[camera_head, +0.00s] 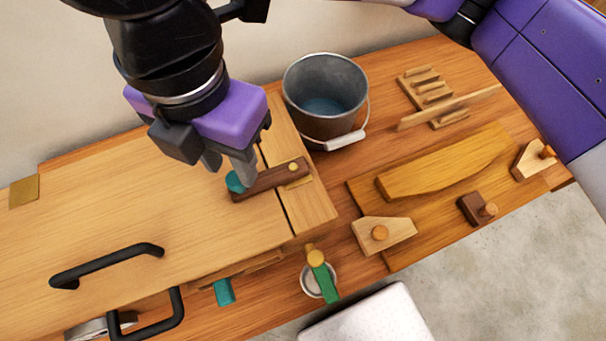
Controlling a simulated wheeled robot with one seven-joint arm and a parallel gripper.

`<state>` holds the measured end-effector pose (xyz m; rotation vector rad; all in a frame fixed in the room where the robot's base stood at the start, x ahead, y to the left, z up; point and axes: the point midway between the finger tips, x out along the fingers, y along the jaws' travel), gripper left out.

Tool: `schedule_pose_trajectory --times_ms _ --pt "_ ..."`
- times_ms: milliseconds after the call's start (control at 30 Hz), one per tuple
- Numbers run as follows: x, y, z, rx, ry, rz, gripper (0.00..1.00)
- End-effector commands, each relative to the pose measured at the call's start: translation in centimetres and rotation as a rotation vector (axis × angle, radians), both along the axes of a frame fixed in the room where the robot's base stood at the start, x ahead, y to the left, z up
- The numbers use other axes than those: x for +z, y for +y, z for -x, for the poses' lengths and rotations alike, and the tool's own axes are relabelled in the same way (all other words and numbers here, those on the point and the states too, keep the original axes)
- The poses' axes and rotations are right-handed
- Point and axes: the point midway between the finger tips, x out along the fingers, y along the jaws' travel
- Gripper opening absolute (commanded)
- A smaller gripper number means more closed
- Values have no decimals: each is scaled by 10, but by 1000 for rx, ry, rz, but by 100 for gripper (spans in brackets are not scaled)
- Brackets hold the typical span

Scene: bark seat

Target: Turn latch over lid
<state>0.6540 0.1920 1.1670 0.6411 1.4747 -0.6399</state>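The latch (268,178) is a dark brown wooden bar with a brass pivot (293,167) at its right end and a teal knob (235,182) at its left end. It lies across the dark gap, from the narrow fixed strip (312,208) onto the edge of the light wooden lid (130,215). The lid lies flat, with a black handle (107,262) near its front. My gripper (229,172) points down over the lid at the knob end, its fingers apart. One finger overlaps the knob in view; I cannot tell whether they touch.
A metal bucket (325,90) stands behind the strip. A wooden rack (436,97) and a board (445,165) with knobbed wooden clamps lie to the right. A green-handled item rests on a small cup (312,282) in front. A wall closes off the back.

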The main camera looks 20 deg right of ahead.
Motion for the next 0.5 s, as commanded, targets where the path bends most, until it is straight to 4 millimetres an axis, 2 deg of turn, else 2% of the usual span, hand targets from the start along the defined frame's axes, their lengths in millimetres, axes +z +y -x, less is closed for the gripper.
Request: schedule_pose_trajectory --times_ms 33,500 --pt "10 0 0 0 1 -1 35" --pt "52 0 0 0 0 0 35"
